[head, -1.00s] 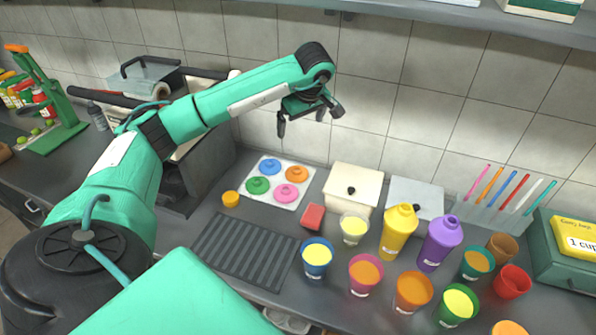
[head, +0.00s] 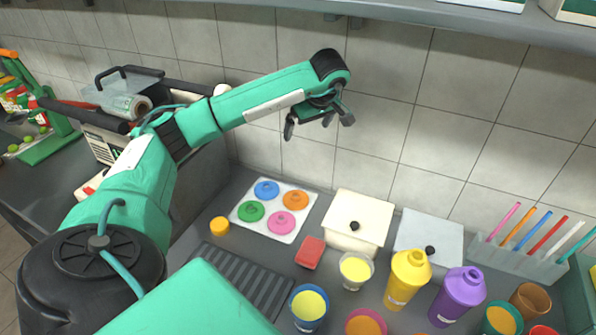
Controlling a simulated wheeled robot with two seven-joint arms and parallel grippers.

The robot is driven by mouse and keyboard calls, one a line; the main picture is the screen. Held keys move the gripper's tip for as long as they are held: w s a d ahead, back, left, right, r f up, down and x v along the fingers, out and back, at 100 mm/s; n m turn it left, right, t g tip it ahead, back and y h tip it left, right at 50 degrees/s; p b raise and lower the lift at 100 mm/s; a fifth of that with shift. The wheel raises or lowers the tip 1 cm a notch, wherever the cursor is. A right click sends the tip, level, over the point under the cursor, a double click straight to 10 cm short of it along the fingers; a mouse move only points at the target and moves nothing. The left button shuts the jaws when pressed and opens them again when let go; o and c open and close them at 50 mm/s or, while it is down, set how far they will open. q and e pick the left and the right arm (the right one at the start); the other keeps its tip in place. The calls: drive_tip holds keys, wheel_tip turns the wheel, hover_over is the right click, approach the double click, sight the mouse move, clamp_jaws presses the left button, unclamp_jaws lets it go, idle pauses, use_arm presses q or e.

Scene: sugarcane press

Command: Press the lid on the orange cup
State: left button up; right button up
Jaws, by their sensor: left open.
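My left gripper (head: 318,126) is open and empty, raised in front of the tiled wall above the lid tray. The orange lid (head: 295,201) lies at the back right of the white tray (head: 242,218), below the gripper and apart from it. Blue (head: 266,189), green (head: 251,211) and pink (head: 283,222) lids share the tray. The orange cup is not clearly in view; the lower edge cuts off the front of the cup row. A pink cup with orange juice (head: 366,324) and a blue cup with yellow juice (head: 309,305) show there. My right gripper is not in view.
A cream box (head: 366,213) and a grey box (head: 440,231) stand right of the tray. A red sponge (head: 310,252), clear cup (head: 355,269), yellow bottle (head: 407,278) and purple bottle (head: 458,295) stand in front. A straw holder (head: 530,262) is at right.

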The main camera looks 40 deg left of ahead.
use_arm(q)
wheel_tip(320, 180, down, 18)
drive_tip(key=b, duration=1.7)
drive_tip(key=shift+r, duration=0.2)
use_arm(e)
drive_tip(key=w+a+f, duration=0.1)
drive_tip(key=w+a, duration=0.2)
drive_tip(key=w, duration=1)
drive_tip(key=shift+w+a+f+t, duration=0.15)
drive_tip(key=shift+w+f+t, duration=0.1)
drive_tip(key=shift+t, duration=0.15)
use_arm(q)
hover_over(301, 203)
wheel_tip(301, 203, down, 8)
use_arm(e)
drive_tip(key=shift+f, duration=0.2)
